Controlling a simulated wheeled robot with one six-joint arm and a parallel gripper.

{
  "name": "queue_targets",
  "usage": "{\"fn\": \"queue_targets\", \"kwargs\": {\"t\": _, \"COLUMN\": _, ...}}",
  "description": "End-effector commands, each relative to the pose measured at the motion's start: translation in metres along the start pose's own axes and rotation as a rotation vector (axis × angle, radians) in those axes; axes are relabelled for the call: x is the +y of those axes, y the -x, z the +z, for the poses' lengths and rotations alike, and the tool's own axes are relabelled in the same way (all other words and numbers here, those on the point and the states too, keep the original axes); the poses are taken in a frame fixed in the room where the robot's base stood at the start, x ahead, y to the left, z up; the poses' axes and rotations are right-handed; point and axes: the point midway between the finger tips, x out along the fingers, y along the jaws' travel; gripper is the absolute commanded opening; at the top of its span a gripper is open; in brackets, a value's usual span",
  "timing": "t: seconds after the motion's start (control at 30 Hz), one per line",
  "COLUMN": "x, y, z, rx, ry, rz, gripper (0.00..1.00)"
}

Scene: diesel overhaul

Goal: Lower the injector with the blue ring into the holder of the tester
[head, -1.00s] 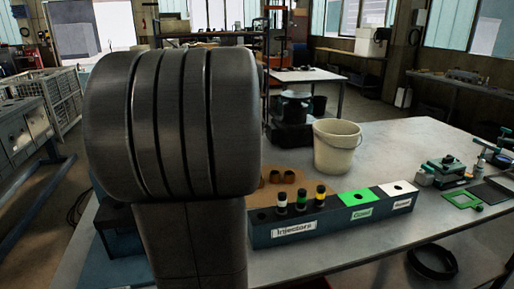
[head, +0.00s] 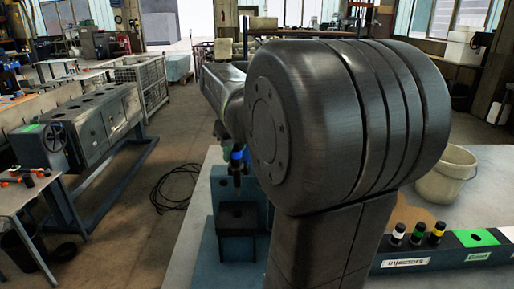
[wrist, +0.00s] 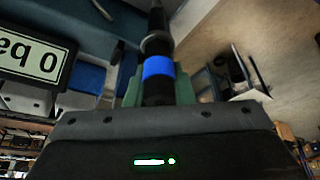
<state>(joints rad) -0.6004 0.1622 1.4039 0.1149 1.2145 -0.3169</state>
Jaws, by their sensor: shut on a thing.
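The injector with the blue ring (head: 237,156) hangs roughly upright from my gripper in the head view. In the wrist view its blue ring (wrist: 158,67) shows between green finger pads. My gripper (wrist: 158,92) is shut on the injector; in the head view my arm hides most of it. The tester (head: 225,190) is a blue stand at the table's left end, partly hidden by my arm. Its dark holder block (head: 238,215) appears just below the injector's tip. I cannot tell whether the tip lines up with or touches the holder.
The tester's display (wrist: 35,60), reading 0 bar upside down, is close at left in the wrist view. The injector rack (head: 410,262) with several ringed injectors and a cream bucket (head: 445,175) stand on the table at right. Open floor lies left of the table.

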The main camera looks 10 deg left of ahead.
Motion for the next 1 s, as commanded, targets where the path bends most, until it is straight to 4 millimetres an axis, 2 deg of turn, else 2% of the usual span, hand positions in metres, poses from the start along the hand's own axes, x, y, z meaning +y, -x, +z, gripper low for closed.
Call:
{"fn": "queue_targets", "kwargs": {"t": 0.17, "x": -0.006, "y": -0.005, "z": 0.0, "rx": 0.001, "ry": 0.013, "rz": -0.005, "gripper": 0.0}}
{"fn": "queue_targets", "kwargs": {"t": 0.67, "x": -0.005, "y": -0.051, "z": 0.018, "rx": 0.001, "ry": 0.012, "rz": -0.004, "gripper": 0.0}}
{"fn": "queue_targets", "kwargs": {"t": 1.0, "x": -0.005, "y": -0.053, "z": 0.019, "rx": 0.002, "ry": 0.011, "rz": -0.004, "gripper": 0.0}}
